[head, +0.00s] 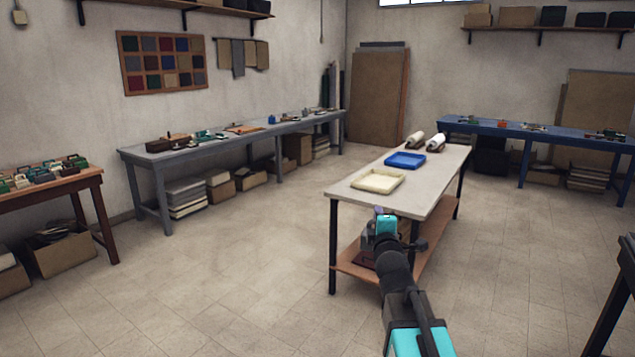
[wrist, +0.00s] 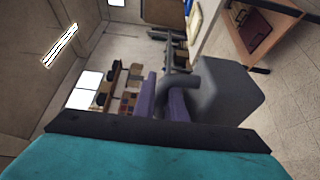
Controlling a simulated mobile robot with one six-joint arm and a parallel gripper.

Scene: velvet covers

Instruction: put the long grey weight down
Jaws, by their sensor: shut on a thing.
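My gripper (wrist: 163,97) is shut on the handle of the long grey weight (wrist: 230,92), its purple fingers either side of the handle in the wrist view. The weight is a dark grey block, held clear in the air. In the head view my gripper (head: 380,213) is at the near side of the pale-topped table (head: 420,197), and my arm hides most of the weight. The table carries a cream tray (head: 378,190) near its front and a blue tray (head: 405,167) behind it.
Two pale rollers (head: 436,140) lie at the table's far end. A dark red item (wrist: 257,30) lies on its lower wooden shelf. A grey bench (head: 240,143), a brown table (head: 40,177) and a blue bench (head: 550,131) stand around. The floor between is clear.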

